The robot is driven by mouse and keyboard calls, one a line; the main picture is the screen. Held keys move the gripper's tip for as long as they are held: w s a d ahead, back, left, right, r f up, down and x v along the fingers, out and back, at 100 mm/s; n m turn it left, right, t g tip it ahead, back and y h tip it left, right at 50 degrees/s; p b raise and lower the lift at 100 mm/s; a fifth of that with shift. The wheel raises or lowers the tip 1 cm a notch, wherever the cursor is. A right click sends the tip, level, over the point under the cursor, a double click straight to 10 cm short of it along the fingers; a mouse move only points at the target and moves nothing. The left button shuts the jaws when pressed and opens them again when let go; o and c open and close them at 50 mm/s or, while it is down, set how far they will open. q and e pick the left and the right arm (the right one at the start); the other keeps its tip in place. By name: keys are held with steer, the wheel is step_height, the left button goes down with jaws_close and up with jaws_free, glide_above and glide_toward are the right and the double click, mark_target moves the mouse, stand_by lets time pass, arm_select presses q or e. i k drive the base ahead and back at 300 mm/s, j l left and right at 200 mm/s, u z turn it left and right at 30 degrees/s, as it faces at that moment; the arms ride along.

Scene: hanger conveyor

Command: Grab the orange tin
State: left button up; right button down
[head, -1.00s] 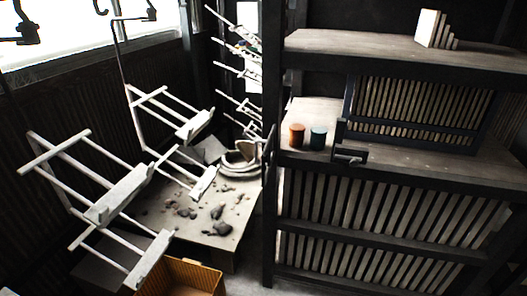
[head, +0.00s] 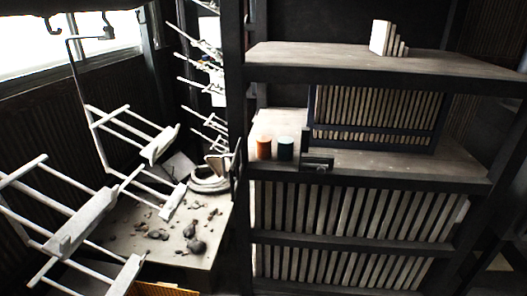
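The orange tin (head: 264,149) stands upright at the left front of the middle shelf (head: 385,166). A dark teal tin (head: 286,149) stands close beside it on the right. Neither of my grippers shows in the head view, so I cannot see whether they are open or shut.
A slatted dark-framed panel (head: 372,117) stands on the shelf right of the tins. A dark bracket (head: 318,163) sits at the shelf's front edge. White hanger frames (head: 82,222) hang at the left. A low table (head: 185,262) holds dark lumps. An upright post (head: 236,90) stands left of the tins.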

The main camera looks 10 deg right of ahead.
mark_target(264, 143)
steer(key=i+j+z, duration=0.1)
steer(key=i, duration=0.4)
steer(key=i+j+z, duration=0.1)
steer(key=i+j, duration=0.2)
steer(key=i, duration=0.2)
